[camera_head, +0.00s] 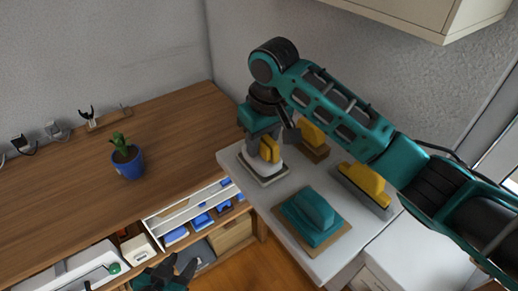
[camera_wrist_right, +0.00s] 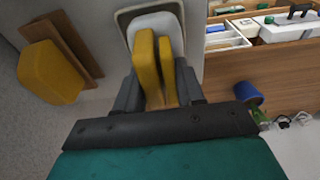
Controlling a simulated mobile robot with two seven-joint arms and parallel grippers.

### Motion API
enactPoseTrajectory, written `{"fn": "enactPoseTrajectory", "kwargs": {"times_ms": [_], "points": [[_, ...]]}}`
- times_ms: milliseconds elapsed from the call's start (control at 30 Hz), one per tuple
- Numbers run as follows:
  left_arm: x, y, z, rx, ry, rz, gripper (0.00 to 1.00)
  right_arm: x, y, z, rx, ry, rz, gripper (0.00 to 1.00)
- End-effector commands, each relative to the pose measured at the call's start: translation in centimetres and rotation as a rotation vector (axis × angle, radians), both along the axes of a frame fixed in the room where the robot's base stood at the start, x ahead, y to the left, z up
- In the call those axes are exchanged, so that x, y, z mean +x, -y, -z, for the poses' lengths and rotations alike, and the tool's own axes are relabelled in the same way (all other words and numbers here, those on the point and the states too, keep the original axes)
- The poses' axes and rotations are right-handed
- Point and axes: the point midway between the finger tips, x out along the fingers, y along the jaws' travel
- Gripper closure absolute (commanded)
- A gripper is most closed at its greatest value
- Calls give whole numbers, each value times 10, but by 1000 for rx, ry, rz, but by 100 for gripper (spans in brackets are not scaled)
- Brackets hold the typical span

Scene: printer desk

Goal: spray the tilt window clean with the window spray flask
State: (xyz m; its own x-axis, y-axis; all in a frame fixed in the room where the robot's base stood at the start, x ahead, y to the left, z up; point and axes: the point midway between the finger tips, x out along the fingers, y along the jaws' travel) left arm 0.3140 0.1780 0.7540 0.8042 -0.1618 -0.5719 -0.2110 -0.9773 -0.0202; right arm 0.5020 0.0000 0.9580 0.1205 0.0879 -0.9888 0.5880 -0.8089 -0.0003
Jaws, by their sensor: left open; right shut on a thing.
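My right gripper (camera_head: 268,140) reaches down over the grey side table and is shut on a yellow handle (camera_wrist_right: 147,65). The handle also shows in the head view (camera_head: 269,152). It stands over a white base (camera_wrist_right: 158,22) with a dark rim, at the table's left back corner. I cannot tell whether this is the window spray flask. My left gripper (camera_head: 168,274) is open and empty at the bottom of the head view, its jaws partly cut off. A framed pane at the right edge (camera_head: 503,158) may be the tilt window; only a part of it shows.
The grey table (camera_head: 283,240) also carries a teal block (camera_head: 312,216) on a brown board, a yellow-handled tool (camera_head: 365,184) and a yellow block (camera_head: 313,134). A cactus in a blue pot (camera_head: 128,163) stands on the wooden desk (camera_head: 70,185). A cabinet (camera_head: 420,15) overhangs above.

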Motion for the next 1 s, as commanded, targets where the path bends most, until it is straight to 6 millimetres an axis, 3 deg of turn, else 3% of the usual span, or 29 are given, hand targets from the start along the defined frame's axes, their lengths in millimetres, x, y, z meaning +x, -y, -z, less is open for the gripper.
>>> {"fn": "enactPoseTrajectory", "kwargs": {"times_ms": [433, 700, 1000], "points": [[0, 0, -27, 0, -1, 1, 57, 0, 0, -25, 1, 2, -1, 98], [1, 1, -24, 0, 3, 1, 57, 0, -1, -39, 3, 2, 0, 98], [3, 1, -25, 0, 7, 2, 57, 0, 0, -41, 1, 2, 0, 98]]}}
